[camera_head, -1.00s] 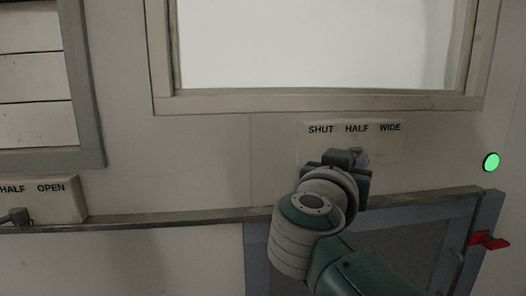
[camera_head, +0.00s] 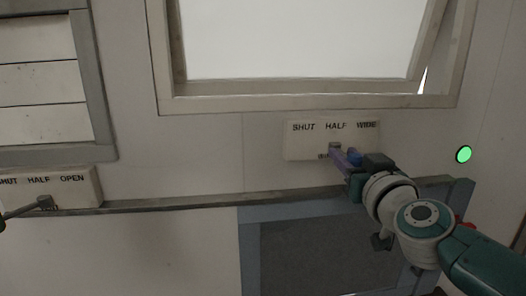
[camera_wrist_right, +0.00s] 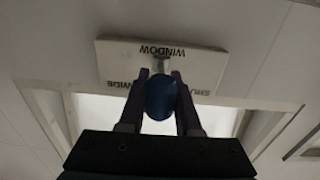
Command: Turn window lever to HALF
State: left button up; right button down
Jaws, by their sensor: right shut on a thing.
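The window lever's plate (camera_head: 305,150) is on the wall below the window, marked SHUT, HALF and WIDE from left to right. The lever's pivot (camera_head: 335,147) is under the HALF mark, and its blue knob (camera_head: 355,157) is to the right and slightly lower. My right gripper (camera_head: 348,165) is shut on this knob, which shows between the fingers in the right wrist view (camera_wrist_right: 160,98). Part of the lever and the plate's lower lettering are hidden by the fingers. The window sash (camera_head: 425,60) is tilted open, with a gap at its right side.
A second plate (camera_head: 80,190) with SHUT, HALF, OPEN and its own lever (camera_head: 22,211) is at left, below slats (camera_head: 40,75). A green round light (camera_head: 464,154) is to the right. A ledge (camera_head: 180,204) and blue-grey frame (camera_head: 250,262) lie below.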

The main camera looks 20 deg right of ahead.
jog(key=shift+f+y, duration=0.1)
jog(key=shift+y, duration=0.2)
jog(key=c, duration=0.9)
grip_release()
jog(key=shift+o, duration=0.2)
jog(key=shift+s, duration=0.2)
jog(key=p+v, duration=0.1)
jog(key=v, duration=0.8)
jog(key=shift+s, duration=0.2)
jog(key=shift+a, duration=0.15)
